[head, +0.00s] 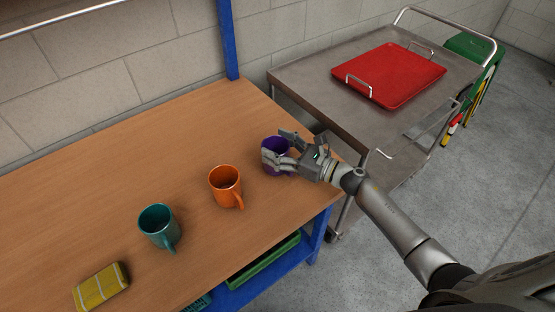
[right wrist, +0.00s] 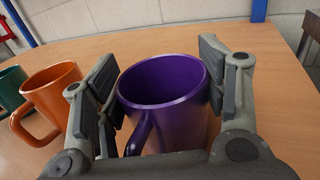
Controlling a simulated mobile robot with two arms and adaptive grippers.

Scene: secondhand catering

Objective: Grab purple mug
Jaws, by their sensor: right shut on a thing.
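The purple mug (head: 274,150) stands upright near the right end of the wooden table. My right gripper (head: 281,153) comes in from the right and has its fingers on both sides of the mug. In the right wrist view the purple mug (right wrist: 170,100) is between the two finger pads of the right gripper (right wrist: 163,95), which is shut on it. The mug's handle points toward the wrist camera. Its base is partly hidden by the gripper. My left gripper is not in view.
An orange mug (head: 225,186) and a teal mug (head: 158,227) stand to the left on the table (head: 110,190). A yellow sponge-like item (head: 101,287) lies at the front left. A metal cart (head: 310,85) with a red tray (head: 390,75) stands beyond the table's right end.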

